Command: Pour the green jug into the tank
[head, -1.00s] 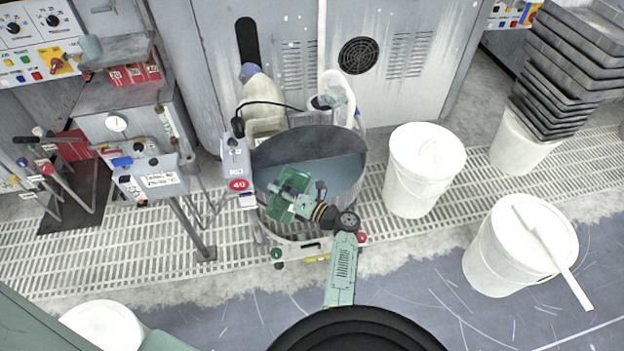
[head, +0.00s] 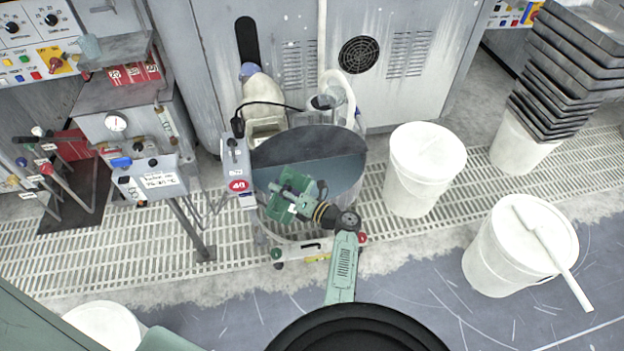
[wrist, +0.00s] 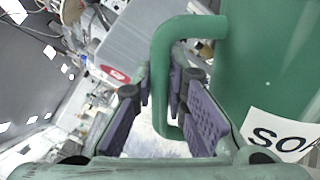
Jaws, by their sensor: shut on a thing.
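The green jug (head: 290,206) is over the near part of the tank (head: 262,166), a round grey vessel holding bluish-grey liquid. My gripper (head: 300,209) is above the tank's near rim. In the wrist view my gripper (wrist: 165,110) has its purple pads on either side of the handle of the green jug (wrist: 265,60), shut on it. A white label reading "SO" is on the jug's side. The jug looks tilted in the head view. Its mouth is hard to make out, and I cannot tell whether liquid is leaving it.
A grey box with a red label (head: 237,168) stands at the tank's left rim. White buckets (head: 424,170) stand to the right, one with a paddle across it (head: 515,250). A valve stand (head: 150,180) is at left. Stacked grey trays (head: 565,70) are at back right.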

